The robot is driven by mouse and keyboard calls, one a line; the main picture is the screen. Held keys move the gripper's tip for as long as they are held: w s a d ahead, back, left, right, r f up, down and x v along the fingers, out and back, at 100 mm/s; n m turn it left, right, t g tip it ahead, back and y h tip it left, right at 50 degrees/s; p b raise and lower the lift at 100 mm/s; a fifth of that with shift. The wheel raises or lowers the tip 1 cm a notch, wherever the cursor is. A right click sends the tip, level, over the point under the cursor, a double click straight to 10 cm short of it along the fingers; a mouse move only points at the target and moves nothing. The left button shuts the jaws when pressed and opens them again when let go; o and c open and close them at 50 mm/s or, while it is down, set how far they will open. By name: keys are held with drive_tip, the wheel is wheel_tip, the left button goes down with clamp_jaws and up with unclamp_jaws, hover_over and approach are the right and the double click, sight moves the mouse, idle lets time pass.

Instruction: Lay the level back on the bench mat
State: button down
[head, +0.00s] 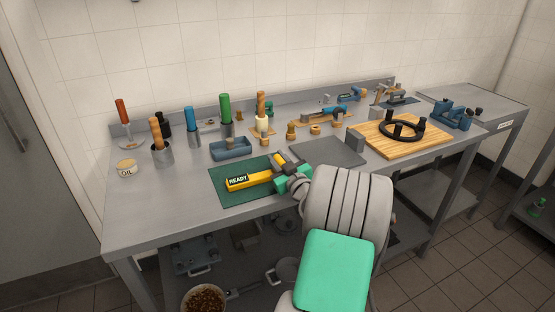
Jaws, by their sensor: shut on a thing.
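The level (254,181) is a yellow bar with a dark label reading READY. It lies lengthwise over the dark green bench mat (233,198); I cannot tell whether it touches the mat or hangs just above it. My gripper (280,167) reaches in from the right and is shut on the level's right end. My gripper and wrist hide that end and the mat's right part. The mat lies flat near the bench's front edge.
A blue-grey tray (231,149) stands just behind the mat. A dark grey plate (327,152) lies to the right, then a wooden board (404,140) with a black ring. Bare bench lies left of the mat.

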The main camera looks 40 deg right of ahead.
drive_tip(key=shift+r, duration=0.15)
drive_tip(key=shift+f+b, duration=0.25)
drive_tip(key=shift+b, duration=0.05)
drive_tip(key=c, duration=1.2)
unclamp_jaws()
drive_tip(key=shift+c, duration=0.2)
drive_tip(key=shift+r, duration=0.1)
